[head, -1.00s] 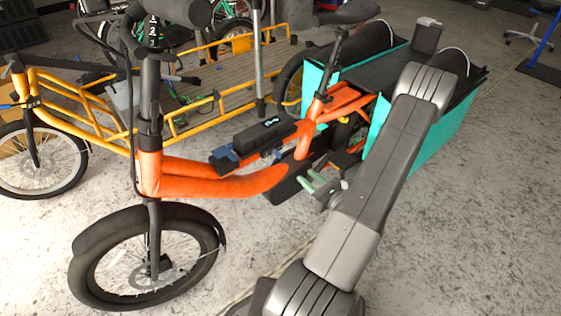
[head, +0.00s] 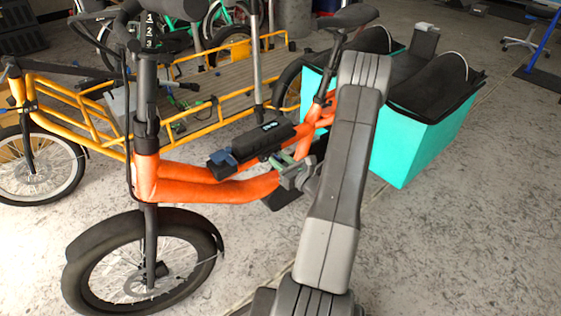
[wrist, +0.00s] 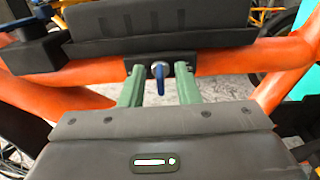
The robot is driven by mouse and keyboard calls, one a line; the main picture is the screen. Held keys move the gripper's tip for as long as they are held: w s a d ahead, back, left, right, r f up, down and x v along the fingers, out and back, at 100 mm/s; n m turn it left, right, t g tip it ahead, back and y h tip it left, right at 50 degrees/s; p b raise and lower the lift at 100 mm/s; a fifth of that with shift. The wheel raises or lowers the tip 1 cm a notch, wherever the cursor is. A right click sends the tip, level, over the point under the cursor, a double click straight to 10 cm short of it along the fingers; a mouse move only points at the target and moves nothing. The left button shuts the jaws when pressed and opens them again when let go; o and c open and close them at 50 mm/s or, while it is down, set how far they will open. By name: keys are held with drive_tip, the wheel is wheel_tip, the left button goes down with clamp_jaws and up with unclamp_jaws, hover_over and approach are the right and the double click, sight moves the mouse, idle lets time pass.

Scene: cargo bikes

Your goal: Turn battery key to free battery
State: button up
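The black battery (head: 262,140) sits on the orange frame tube (head: 222,190) of the cargo bike, and it fills the top of the wrist view (wrist: 150,28). In the wrist view the blue key (wrist: 160,80) hangs down from a round silver lock on a black block under the battery. My gripper (wrist: 160,88) is open, with one green finger on each side of the key and a gap on both sides. In the head view my gripper (head: 283,163) is beside the frame just below the battery. The key is too small to make out there.
A blue-and-black part (head: 222,158) is at the battery's front end. Teal cargo bags (head: 408,140) hang at the bike's rear, right of my arm. A yellow cargo bike (head: 75,115) stands behind.

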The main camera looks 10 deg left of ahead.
clamp_jaws()
drive_tip(key=shift+m, duration=0.4)
drive_tip(key=m+p, duration=0.1)
drive_tip(key=m, duration=0.3)
drive_tip(key=m+p, duration=0.2)
drive_tip(key=m, duration=0.2)
drive_tip(key=m+p, duration=0.2)
drive_tip(key=m, duration=0.1)
drive_tip(key=shift+w+d+f+m, duration=0.1)
drive_tip(key=shift+w+d+m, duration=0.15)
drive_tip(key=shift+m, duration=0.15)
drive_tip(key=m+p, duration=0.1)
drive_tip(key=m, duration=0.4)
drive_tip(key=shift+f+p, duration=0.2)
drive_tip(key=shift+p, duration=0.15)
drive_tip(key=shift+m, duration=0.3)
